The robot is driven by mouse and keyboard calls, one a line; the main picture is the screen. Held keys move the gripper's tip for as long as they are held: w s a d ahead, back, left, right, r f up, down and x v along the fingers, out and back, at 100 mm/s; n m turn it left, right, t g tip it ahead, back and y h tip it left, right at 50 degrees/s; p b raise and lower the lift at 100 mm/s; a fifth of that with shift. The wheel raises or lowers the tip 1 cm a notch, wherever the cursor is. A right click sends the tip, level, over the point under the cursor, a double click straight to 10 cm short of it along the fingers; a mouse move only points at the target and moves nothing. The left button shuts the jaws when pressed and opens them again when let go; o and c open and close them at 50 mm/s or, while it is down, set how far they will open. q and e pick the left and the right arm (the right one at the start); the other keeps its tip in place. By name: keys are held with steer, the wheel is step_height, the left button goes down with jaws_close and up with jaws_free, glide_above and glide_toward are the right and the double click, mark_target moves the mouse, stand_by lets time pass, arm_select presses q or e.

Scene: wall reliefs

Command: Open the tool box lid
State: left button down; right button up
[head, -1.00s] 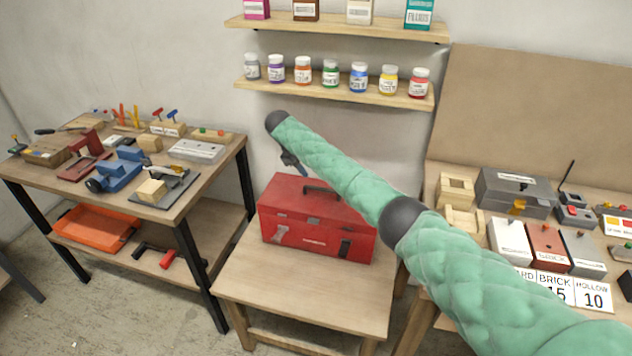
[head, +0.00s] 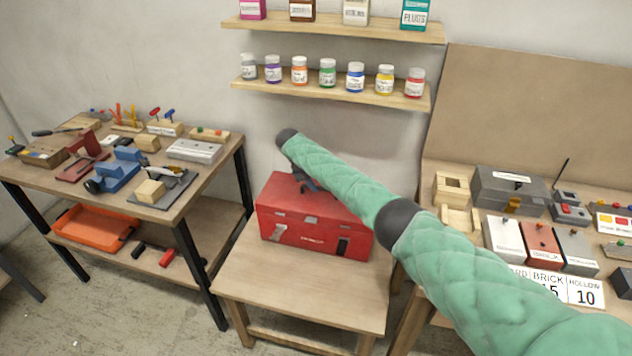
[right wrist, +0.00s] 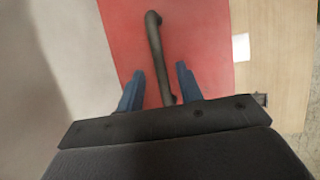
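The red tool box (head: 312,232) stands on the small wooden table in the middle of the head view. Its lid looks shut, and two latches show on its front. My right gripper (head: 306,184) is above the lid, partly hidden behind my green forearm. In the right wrist view the two blue fingers of my right gripper (right wrist: 158,84) are apart over the red lid (right wrist: 198,40). The dark lid handle (right wrist: 154,50) runs between the fingers and shows no contact with them. My left gripper is not in view.
The small wooden table (head: 300,300) has bare room in front of the box. A workbench (head: 215,150) with tools stands at left. Another bench at right holds a grey tool box (head: 510,190) and several small boxes. A shelf with jars (head: 330,92) hangs above.

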steer(key=shift+x, duration=0.75)
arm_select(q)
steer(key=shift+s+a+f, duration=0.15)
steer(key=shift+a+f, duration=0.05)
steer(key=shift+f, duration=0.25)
arm_select(e)
steer(key=shift+c, duration=0.5)
jaws_close()
steer(key=shift+w+r, duration=0.1)
steer(key=shift+r, duration=0.05)
